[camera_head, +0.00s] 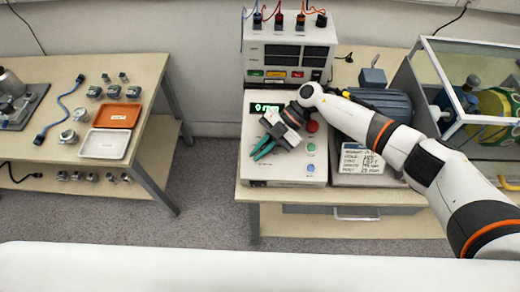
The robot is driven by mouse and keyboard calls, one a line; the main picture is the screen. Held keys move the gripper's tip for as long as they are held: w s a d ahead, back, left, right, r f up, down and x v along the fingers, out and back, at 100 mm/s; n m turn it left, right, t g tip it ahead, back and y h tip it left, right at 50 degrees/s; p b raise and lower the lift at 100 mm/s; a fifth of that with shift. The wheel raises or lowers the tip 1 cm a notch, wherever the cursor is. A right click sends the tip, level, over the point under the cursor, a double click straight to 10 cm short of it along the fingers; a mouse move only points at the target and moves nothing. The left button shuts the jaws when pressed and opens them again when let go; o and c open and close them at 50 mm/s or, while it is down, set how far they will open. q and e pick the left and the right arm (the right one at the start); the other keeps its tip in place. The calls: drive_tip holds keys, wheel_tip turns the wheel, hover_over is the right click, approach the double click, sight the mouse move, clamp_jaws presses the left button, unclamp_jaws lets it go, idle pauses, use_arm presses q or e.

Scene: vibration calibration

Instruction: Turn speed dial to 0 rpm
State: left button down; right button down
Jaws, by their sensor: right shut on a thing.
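The control box (258,172) stands on the right table, with a small green-lit display (264,107) near its top that appears to read 0 rpm. My right gripper (260,152) comes in from the right over the front panel, its teal fingers pointing down and left. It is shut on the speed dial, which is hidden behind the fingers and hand. A red button (312,126), a green button (311,147) and a blue button (311,168) line the panel's right side. My left gripper is out of view.
A meter unit (290,52) with plugged cables stands behind the box. A motor (384,104), a label plate (361,159) and a clear guard (465,70) are to the right, partly behind my arm. The left table holds an orange tray (118,115) and a white tray (104,144).

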drive_tip(key=shift+s+d+f, duration=0.1)
drive_tip(key=shift+d+f, duration=0.15)
drive_tip(key=shift+f, duration=0.15)
drive_tip(key=c, duration=1.3)
unclamp_jaws()
drive_tip(key=shift+c, duration=0.2)
drive_tip(key=shift+o, duration=0.2)
drive_tip(key=shift+w+a+r, duration=0.15)
drive_tip(key=shift+w, duration=0.15)
drive_tip(key=shift+r, duration=0.1)
drive_tip(key=b+v, duration=0.4)
drive_tip(key=v, duration=0.6)
drive_tip(key=shift+w+d, duration=0.15)
drive_tip(key=shift+d, duration=0.1)
drive_tip(key=shift+w+d+r, duration=0.25)
drive_tip(key=shift+d+r, duration=0.2)
drive_tip(key=shift+r, duration=0.05)
